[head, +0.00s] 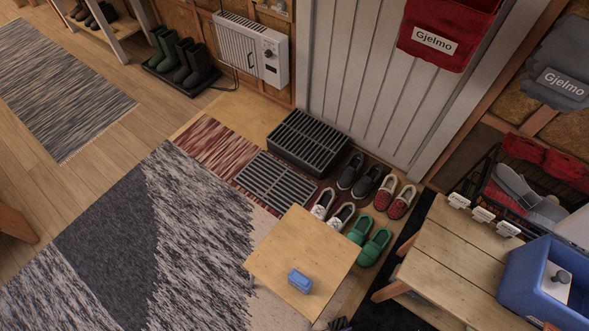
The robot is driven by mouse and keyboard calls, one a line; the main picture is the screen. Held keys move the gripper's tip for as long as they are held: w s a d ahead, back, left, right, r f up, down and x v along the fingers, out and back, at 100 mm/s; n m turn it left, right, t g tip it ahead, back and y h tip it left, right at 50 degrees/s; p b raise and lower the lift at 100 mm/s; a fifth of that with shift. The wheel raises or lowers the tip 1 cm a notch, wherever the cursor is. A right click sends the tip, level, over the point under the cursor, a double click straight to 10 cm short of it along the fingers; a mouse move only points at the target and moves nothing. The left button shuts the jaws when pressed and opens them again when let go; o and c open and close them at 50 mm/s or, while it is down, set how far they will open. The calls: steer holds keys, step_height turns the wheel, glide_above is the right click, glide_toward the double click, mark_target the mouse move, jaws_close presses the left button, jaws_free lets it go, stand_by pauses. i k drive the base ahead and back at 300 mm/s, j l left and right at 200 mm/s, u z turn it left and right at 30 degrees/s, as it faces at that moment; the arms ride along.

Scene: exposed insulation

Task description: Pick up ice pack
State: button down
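A small blue block (299,281), which looks like the ice pack, lies on the light wooden stool top (310,248), near its front edge. Its top face shows and nothing covers it. My gripper is not clearly seen in the head view, so its place relative to the block does not show.
Green clogs (371,247) and other pairs of shoes stand behind the stool. A patterned rug (150,240) lies flat to the left, with open floor around it.

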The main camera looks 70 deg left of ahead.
mark_target(298, 281)
steer(key=k+l+u, duration=0.15)
steer(key=u, duration=0.3)
steer(key=k+u, duration=0.4)
steer(key=u, duration=1.85)
steer(key=k+l+u, duration=0.1)
steer(key=l+u, duration=0.15)
steer(key=u, duration=0.15)
steer(key=k+l+u, duration=0.1)
steer(key=l+u, duration=0.15)
steer(key=u, duration=0.2)
steer(key=k+l+u, duration=0.25)
steer(key=k+l, duration=0.2)
steer(key=l, duration=0.15)
steer(key=k+l+u, duration=0.25)
steer(key=k+l, duration=0.25)
